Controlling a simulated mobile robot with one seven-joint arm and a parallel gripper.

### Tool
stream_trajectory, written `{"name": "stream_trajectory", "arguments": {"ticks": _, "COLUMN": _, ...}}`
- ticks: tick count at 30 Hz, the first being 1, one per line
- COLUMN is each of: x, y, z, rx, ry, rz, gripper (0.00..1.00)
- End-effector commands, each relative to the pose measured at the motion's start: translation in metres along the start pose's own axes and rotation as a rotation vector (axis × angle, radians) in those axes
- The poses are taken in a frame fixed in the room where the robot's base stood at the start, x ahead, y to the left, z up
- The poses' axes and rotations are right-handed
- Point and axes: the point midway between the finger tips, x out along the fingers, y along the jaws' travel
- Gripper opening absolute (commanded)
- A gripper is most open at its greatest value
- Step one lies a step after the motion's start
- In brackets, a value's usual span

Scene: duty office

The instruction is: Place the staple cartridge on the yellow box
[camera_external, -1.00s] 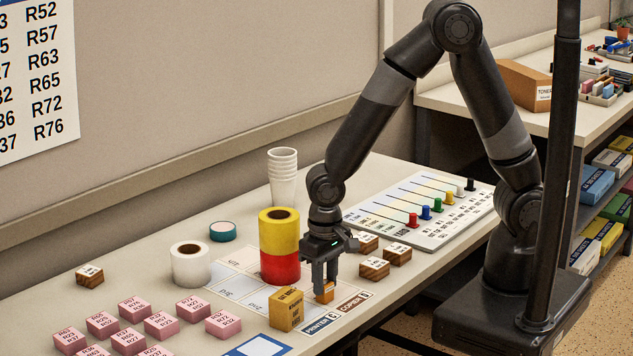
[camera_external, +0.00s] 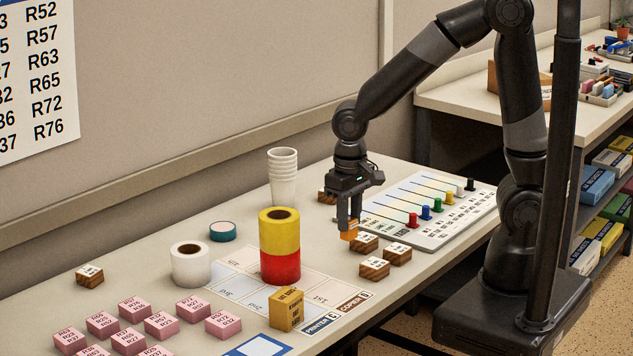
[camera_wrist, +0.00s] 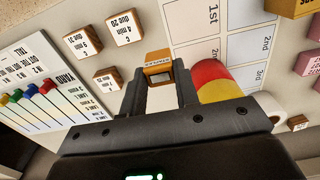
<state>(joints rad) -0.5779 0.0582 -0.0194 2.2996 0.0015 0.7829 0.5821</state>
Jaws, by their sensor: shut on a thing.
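My gripper (camera_external: 348,222) is shut on a small orange block with a white label, which I take as the staple cartridge (camera_external: 348,235). In the wrist view the staple cartridge (camera_wrist: 158,66) sits between the fingertips of my gripper (camera_wrist: 160,76). It is held above the table, near the wooden blocks by the slider board. The mustard-yellow box (camera_external: 286,310) with dark print stands at the front of the printed grid, to the left of and nearer the camera than my gripper. A corner of the yellow box (camera_wrist: 290,7) shows in the wrist view.
A yellow roll (camera_external: 279,232) is stacked on a red roll (camera_external: 280,267), left of my gripper. Labelled wooden blocks (camera_external: 375,268) and the slider board (camera_external: 430,212) lie to the right. White cups (camera_external: 283,178), a white roll (camera_external: 190,265) and pink blocks (camera_external: 161,325) stand further left.

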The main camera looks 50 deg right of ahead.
Motion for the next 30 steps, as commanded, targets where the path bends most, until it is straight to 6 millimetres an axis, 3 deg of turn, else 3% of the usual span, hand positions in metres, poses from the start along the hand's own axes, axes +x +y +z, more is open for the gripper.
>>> {"name": "stream_trajectory", "arguments": {"ticks": 2, "x": -0.006, "y": 0.006, "z": -0.002, "rx": 0.002, "ry": 0.001, "rz": -0.001, "gripper": 0.06}}
{"name": "stream_trajectory", "arguments": {"ticks": 5, "x": -0.015, "y": -0.002, "z": -0.007, "rx": -0.005, "ry": 0.001, "rz": -0.001, "gripper": 0.06}}
{"name": "stream_trajectory", "arguments": {"ticks": 12, "x": -0.054, "y": -0.068, "z": -0.019, "rx": -0.022, "ry": 0.002, "rz": -0.001, "gripper": 0.06}}
{"name": "stream_trajectory", "arguments": {"ticks": 18, "x": -0.076, "y": -0.106, "z": -0.018, "rx": -0.026, "ry": -0.001, "rz": 0.001, "gripper": 0.06}}
{"name": "stream_trajectory", "arguments": {"ticks": 22, "x": -0.072, "y": -0.125, "z": -0.013, "rx": -0.028, "ry": -0.002, "rz": 0.002, "gripper": 0.06}}
{"name": "stream_trajectory", "arguments": {"ticks": 30, "x": -0.035, "y": -0.181, "z": 0.009, "rx": -0.03, "ry": -0.003, "rz": 0.003, "gripper": 0.06}}
